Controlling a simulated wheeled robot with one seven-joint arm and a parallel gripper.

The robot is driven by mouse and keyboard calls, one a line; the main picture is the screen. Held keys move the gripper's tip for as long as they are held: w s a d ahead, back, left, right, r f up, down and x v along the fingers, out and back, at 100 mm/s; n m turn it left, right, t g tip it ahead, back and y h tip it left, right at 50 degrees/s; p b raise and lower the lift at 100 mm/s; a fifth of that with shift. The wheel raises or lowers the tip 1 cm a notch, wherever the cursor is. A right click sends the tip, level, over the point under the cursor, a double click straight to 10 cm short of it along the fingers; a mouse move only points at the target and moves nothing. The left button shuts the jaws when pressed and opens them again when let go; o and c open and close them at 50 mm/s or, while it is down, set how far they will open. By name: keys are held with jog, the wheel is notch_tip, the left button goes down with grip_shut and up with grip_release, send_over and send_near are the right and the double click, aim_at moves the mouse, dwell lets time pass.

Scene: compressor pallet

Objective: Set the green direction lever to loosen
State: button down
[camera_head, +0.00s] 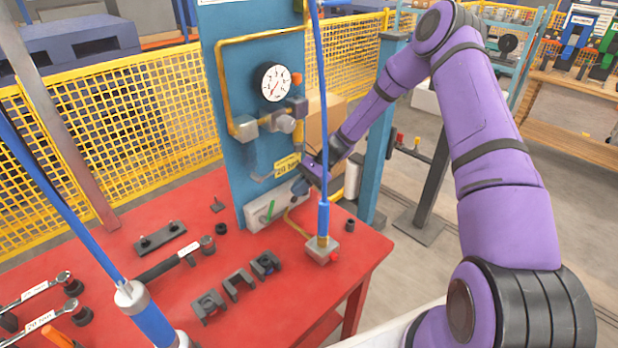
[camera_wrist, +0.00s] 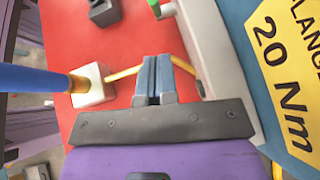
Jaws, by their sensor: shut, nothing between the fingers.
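The green direction lever (camera_head: 268,212) stands tilted on the front of a pale box (camera_head: 255,222) at the foot of the blue panel. In the wrist view only a bit of the green lever (camera_wrist: 154,8) shows at the top edge, beside the pale box (camera_wrist: 208,45). My gripper (camera_head: 299,187) is in front of the box's right end, to the right of the lever and apart from it. In the wrist view its two fingertips (camera_wrist: 153,62) are together with nothing between them. Any setting marks around the lever are too small to read.
A blue vertical hose (camera_head: 323,120) rises from a small pale block (camera_head: 322,250) close to my gripper. A yellow pipe (camera_wrist: 122,73) runs below the fingers. The yellow 20 Nm plate (camera_wrist: 290,60) is on the panel. Dark fixtures and wrenches lie on the red table (camera_head: 180,280).

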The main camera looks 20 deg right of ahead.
jog(key=shift+s+a, duration=0.2)
jog(key=shift+a, duration=0.65)
jog(key=shift+s+a, duration=0.2)
jog(key=shift+a, duration=0.7)
jog(key=shift+s+a, duration=0.2)
jog(key=shift+a, duration=0.65)
jog(key=shift+s+a+r+h, duration=0.25)
jog(key=shift+a+h, duration=0.15)
jog(key=shift+a, duration=0.35)
